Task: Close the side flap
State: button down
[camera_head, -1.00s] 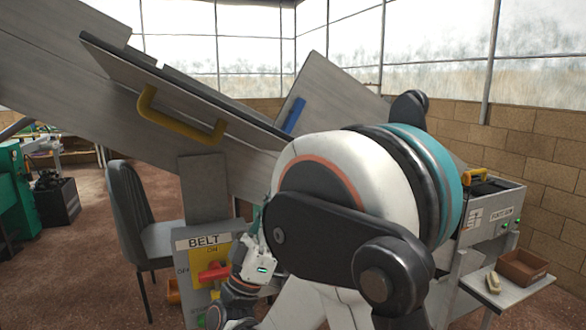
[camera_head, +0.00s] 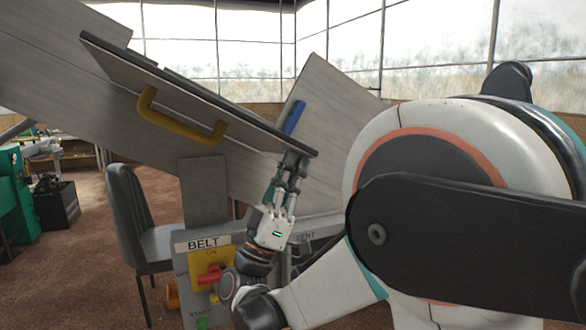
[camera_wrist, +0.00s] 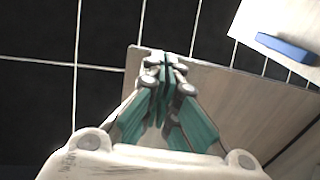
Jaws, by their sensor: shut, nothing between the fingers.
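A long grey-brown panel with a yellow handle (camera_head: 182,118), which looks like the side flap (camera_head: 130,72), stands out at a slant from the machine's side in the head view. Its surface also shows in the wrist view (camera_wrist: 235,105). My gripper (camera_head: 297,160) is shut and empty, at the flap's lower right end. In the wrist view the closed fingertips (camera_wrist: 163,65) overlap the flap's edge; I cannot tell whether they touch it. The yellow handle is not in the wrist view.
A second panel with a blue handle (camera_head: 293,117) rises behind the flap. Below is the BELT control box (camera_head: 209,260) with a red switch. A grey chair (camera_head: 135,225) stands left of it. My arm hides the right side.

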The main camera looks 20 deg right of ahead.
jog(key=w+d+r+n+t+y+p, duration=0.35)
jog(key=r+n+t+y+p, duration=0.25)
jog(key=r+n+y+p, duration=0.25)
jog(key=w+d+r+n+t+y+p, duration=0.3)
jog(key=d+r+n+t+y+p, duration=0.2)
jog(key=r+n+t+y+p, duration=0.4)
jog(key=w+d+r+n+g+y+p, duration=0.1)
jog(key=w+d+r+y+p, duration=0.1)
jog(key=w, duration=0.5)
jog(key=w+d+r+g+y+p, duration=0.1)
jog(key=w+r+g+y+p, duration=0.1)
jog(key=w, duration=0.5)
jog(key=shift+w+d+r+n, duration=0.2)
jog(key=shift+w+d+n, duration=0.05)
jog(key=shift+d+n, duration=0.1)
jog(key=shift+y, duration=0.25)
jog(key=shift+f, duration=0.1)
